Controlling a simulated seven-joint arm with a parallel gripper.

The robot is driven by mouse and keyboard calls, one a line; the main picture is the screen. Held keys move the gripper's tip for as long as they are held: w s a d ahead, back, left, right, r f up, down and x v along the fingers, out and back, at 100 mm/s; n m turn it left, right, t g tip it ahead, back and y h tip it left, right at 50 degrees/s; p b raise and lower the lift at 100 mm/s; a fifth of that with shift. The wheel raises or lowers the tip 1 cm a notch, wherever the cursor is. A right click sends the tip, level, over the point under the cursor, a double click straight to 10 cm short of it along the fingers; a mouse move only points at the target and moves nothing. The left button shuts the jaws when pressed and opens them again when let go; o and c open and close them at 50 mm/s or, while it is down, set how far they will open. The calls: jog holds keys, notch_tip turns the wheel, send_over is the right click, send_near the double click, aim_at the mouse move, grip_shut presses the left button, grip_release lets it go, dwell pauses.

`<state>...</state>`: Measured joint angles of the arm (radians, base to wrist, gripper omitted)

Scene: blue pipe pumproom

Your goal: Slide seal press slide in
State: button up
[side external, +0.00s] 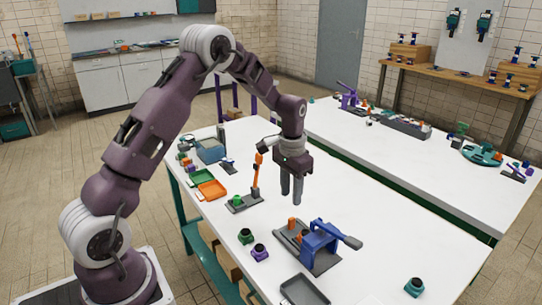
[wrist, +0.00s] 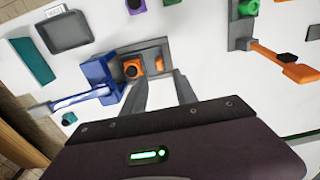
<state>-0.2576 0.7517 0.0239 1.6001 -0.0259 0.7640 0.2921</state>
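The seal press stands on the white table, with a blue frame and lever (side external: 320,240) on a grey base (side external: 318,264). The blue frame is left of centre in the wrist view (wrist: 98,72). An orange block (side external: 293,224) with a dark round top sits on the base beside the frame; it also shows in the wrist view (wrist: 133,68). I cannot tell which part is the slide or how far in it sits. My gripper (side external: 291,201) points down above the table, behind the press. Its two fingers are apart and empty in the wrist view (wrist: 161,92).
A dark grey tray (side external: 304,291) lies near the front edge. Green (side external: 246,236) and purple (side external: 260,252) cups stand left of the press. An orange-lever press (side external: 256,175) stands further left. A teal part (side external: 414,286) lies at right. The table right of my gripper is clear.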

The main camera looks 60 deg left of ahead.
jog(key=f, duration=0.9)
jog(key=shift+w+a, duration=0.2)
jog(key=shift+a, duration=0.15)
jog(key=shift+d+f, duration=0.65)
jog(key=shift+d, duration=0.25)
jog(key=d, duration=0.4)
jog(key=shift+d+r, duration=0.15)
jog(key=shift+d, duration=0.15)
jog(key=a, duration=0.5)
jog(key=shift+a, duration=0.35)
notch_tip(320, 180, up, 8)
notch_tip(320, 180, up, 20)
jog(key=t, duration=0.3)
send_over(291, 218)
jog(key=s+d, duration=0.7)
jog(key=s, duration=0.5)
jog(key=shift+w+a, duration=0.1)
jog(key=shift+a, duration=0.1)
jog(key=shift+w, duration=0.1)
